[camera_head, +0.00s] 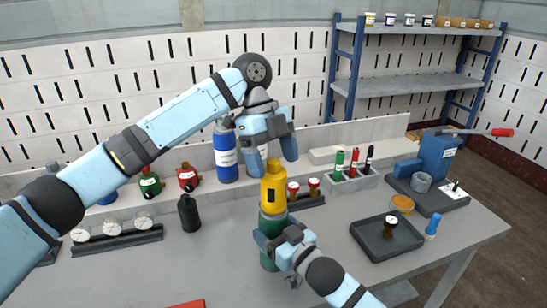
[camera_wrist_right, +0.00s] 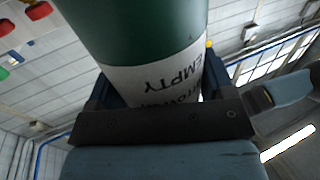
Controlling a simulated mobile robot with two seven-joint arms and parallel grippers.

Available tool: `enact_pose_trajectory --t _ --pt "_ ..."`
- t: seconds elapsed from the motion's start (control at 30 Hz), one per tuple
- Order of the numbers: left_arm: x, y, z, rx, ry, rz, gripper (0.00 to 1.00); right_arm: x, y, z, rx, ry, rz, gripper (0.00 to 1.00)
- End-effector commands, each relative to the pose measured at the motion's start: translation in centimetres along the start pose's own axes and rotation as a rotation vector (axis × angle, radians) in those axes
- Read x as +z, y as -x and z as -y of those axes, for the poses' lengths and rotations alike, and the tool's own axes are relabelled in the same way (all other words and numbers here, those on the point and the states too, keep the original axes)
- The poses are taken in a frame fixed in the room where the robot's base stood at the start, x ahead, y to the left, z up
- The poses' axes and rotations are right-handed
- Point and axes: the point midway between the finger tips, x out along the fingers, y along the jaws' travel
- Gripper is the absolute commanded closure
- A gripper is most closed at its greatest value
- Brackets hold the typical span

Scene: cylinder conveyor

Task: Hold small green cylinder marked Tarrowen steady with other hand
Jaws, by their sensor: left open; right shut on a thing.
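The green cylinder (camera_head: 272,226) stands upright on the table with a yellow cap (camera_head: 273,188) on top. In the right wrist view the green cylinder (camera_wrist_right: 140,30) fills the upper middle; its white label reads EMPTY, upside down, above a partly hidden word. My right gripper (camera_head: 270,243) is shut around the cylinder's lower body, and its jaws (camera_wrist_right: 157,88) flank the label in the wrist view. My left gripper (camera_head: 274,158) is open, pointing down, with its fingertips at about the height of the cap's top. Whether they touch the cap cannot be told.
A blue cylinder (camera_head: 225,153) and a black bottle (camera_head: 189,213) stand to the left. Gauges (camera_head: 115,227) lie in a rack at left. A marker holder (camera_head: 352,181), a dark tray (camera_head: 372,248) and a blue vise (camera_head: 436,157) are at right. A red item (camera_head: 187,304) lies at the front edge.

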Motion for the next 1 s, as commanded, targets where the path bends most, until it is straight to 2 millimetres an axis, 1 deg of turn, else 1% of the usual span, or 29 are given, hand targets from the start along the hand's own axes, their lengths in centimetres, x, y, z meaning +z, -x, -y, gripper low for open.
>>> enact_pose_trajectory --t 0.07,0.37,0.47,0.6,0.7,0.8,1.0 --pt "-0.01 0.05 -0.02 -0.012 0.026 0.000 0.21 -0.01 0.00 0.01 0.000 0.000 0.000 0.53" --pt "0.00 0.02 -0.01 -0.019 0.044 0.001 0.21 -0.01 0.00 0.01 0.000 0.000 0.000 0.53" --pt "0.04 -0.06 -0.05 -0.056 0.134 -0.002 0.21 0.00 0.00 0.01 0.000 0.000 0.000 0.53" --pt "-0.03 -0.06 -0.07 -0.139 0.332 -0.001 0.21 -0.01 0.00 0.01 0.000 0.000 0.000 0.53" --pt "-0.04 0.01 -0.05 -0.186 0.443 0.000 0.21 -0.01 0.00 0.01 0.000 0.000 0.000 0.53" --pt "0.00 0.04 -0.01 -0.210 0.503 0.000 0.21 -0.01 0.00 0.01 0.000 0.000 0.000 0.53" --pt "0.00 0.04 0.01 -0.214 0.514 0.000 0.21 -0.01 0.00 0.01 0.000 0.000 0.000 0.53"
